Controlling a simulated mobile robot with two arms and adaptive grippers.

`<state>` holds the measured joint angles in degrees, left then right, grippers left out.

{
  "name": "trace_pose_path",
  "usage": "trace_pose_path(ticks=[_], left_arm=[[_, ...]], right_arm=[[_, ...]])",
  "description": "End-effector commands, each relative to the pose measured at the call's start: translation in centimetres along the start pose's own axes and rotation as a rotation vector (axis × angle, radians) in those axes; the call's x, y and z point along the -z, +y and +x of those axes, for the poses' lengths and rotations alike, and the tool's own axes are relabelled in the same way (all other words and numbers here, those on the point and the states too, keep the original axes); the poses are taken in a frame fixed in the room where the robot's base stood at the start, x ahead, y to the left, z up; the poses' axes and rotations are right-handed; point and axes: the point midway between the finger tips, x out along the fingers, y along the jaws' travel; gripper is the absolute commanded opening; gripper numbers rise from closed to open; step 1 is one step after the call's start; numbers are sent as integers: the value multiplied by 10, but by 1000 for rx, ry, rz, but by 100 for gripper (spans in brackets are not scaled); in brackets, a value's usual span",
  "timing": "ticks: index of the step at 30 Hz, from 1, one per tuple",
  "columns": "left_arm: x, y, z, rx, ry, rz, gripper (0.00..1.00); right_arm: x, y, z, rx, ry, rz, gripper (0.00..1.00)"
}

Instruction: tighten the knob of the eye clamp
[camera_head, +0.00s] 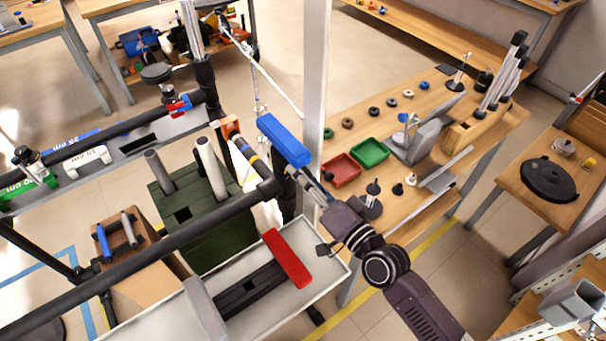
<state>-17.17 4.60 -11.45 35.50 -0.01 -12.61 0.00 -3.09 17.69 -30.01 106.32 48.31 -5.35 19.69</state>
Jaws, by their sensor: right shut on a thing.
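My right gripper (306,181) reaches in from the lower right, its fingers shut at the lower end of a blue bar-shaped piece (284,140). The piece is close to an upright grey post (317,80) and above the light tray. I cannot make out for certain which part is the eye clamp. A clamp with a dark round knob (156,73) and red and blue parts (177,105) sits on the black rail at upper left. Another clamp with a dark knob (28,156) is at the far left. My left gripper is not in view.
A light tray (331,252) holds a red-headed tool (287,258). Black rails (130,258) cross the left side. A wooden table (440,200) carries a red bin (341,170), a green bin (369,152) and small parts. A white cord (262,72) hangs near the post.

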Motion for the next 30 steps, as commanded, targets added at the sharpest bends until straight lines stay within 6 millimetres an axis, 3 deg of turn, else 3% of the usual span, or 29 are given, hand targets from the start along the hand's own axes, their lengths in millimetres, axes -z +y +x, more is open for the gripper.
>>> trace_pose_path(ticks=[1, 2, 6, 19, 30], left_arm=[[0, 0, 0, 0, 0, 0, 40], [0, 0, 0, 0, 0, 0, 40], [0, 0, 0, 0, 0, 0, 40], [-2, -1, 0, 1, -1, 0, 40], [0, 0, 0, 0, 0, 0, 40]], right_arm=[[0, 0, 0, 0, 1, -1, 5], [0, 0, 0, 0, 1, -1, 31], [0, 0, 0, 0, 1, -1, 46], [1, -1, -6, 2, 3, -2, 47], [0, 2, -60, -3, -2, -2, 47]])
